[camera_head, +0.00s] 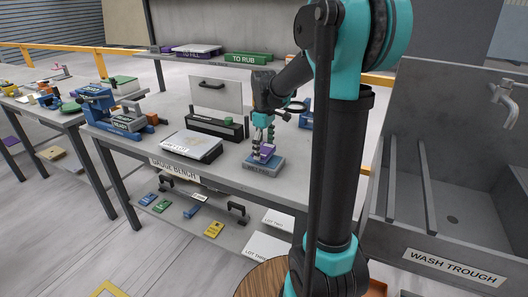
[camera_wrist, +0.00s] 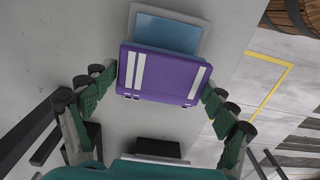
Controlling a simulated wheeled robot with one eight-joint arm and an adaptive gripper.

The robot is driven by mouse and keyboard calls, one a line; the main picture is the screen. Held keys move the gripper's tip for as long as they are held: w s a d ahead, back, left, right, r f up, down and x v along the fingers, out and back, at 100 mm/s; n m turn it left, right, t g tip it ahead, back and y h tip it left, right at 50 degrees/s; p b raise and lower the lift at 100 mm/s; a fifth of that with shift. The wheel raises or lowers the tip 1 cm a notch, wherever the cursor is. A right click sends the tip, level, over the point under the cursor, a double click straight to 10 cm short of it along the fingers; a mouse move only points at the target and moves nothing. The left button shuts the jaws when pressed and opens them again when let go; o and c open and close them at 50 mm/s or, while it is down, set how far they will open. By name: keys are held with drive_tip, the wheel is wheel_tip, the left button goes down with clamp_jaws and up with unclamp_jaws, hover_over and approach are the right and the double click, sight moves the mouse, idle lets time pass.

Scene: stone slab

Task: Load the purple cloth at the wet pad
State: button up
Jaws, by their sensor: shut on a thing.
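The purple cloth (camera_wrist: 164,73), a folded block with white stripes, sits between the green fingertips of my gripper (camera_wrist: 160,86), which is shut on its two sides. The wet pad (camera_wrist: 168,34), a blue surface in a pale grey rim, shows just beyond the cloth in the wrist view and is partly hidden by it. In the head view my gripper (camera_head: 263,146) points down with the cloth (camera_head: 268,150) at its tips, over the wet pad (camera_head: 262,166) on the bench. I cannot tell whether the cloth touches the pad.
The gauge bench (camera_head: 225,178) also carries a white plate (camera_head: 190,145) and a dark stand with a grey panel (camera_head: 216,96). A blue vise (camera_head: 125,120) stands at its left. The wash trough (camera_head: 450,200) is at the right. Bare bench lies around the pad.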

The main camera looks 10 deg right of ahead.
sight(264, 148)
drive_tip(key=shift+r, duration=2.7)
